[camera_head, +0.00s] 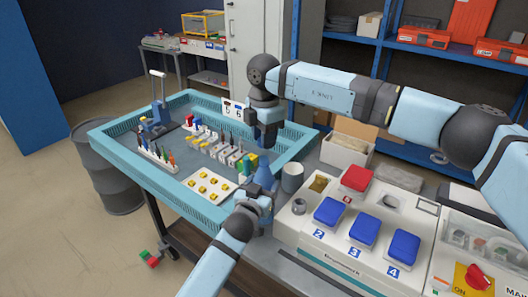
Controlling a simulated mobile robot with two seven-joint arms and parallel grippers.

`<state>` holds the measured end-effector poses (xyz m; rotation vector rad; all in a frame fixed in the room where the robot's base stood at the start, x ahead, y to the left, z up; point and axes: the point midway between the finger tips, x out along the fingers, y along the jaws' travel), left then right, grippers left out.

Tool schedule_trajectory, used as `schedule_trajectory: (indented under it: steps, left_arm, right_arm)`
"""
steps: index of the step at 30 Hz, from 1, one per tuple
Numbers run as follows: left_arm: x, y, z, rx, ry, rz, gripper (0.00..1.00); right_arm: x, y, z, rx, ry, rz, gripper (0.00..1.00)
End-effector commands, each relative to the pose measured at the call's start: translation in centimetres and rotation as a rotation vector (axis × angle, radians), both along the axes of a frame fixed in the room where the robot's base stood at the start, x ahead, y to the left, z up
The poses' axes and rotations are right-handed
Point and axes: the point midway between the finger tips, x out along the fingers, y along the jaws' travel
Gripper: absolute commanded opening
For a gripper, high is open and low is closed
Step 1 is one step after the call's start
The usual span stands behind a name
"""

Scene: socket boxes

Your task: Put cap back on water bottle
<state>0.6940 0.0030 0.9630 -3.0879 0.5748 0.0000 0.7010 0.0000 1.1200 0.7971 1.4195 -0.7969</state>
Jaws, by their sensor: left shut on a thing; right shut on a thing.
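The water bottle (263,174) is a small blue upright shape near the right edge of the teal-rimmed table. My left gripper (260,196) is shut on it from below in the picture, and its fingers cover the lower part. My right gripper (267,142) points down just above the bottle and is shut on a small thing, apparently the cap. The cap itself is hidden by the fingers, and I cannot tell whether it touches the bottle's mouth.
A grey cup (292,177) stands close to the right of the bottle. A white socket unit (300,232) with blue lids and a red lid (356,178) fills the right. The teal-rimmed table (190,207) holds racks and a yellow-dotted plate (211,185). A cardboard box (346,150) stands behind.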

Motion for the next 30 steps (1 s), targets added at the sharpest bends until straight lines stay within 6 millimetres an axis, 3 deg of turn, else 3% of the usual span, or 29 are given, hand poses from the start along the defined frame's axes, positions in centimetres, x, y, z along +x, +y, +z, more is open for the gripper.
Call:
schedule_trajectory:
  steps: [5, 20, 30]
  left_arm:
    - [0.0, 0.0, 0.0, 0.0, 0.0, 0.0, 0.23]
    - [0.0, 0.0, 0.0, 0.0, 0.0, 0.0, 0.23]
    - [0.0, 0.0, 0.0, 0.0, 0.0, 0.0, 0.23]
  right_arm:
    - [0.0, -0.1, -2.2, -0.001, 0.001, 0.0, 0.11]
    - [0.0, -0.1, -2.3, 0.0, 0.0, 0.0, 0.11]
    - [0.0, 0.0, -4.0, 0.001, 0.001, 0.0, 0.11]
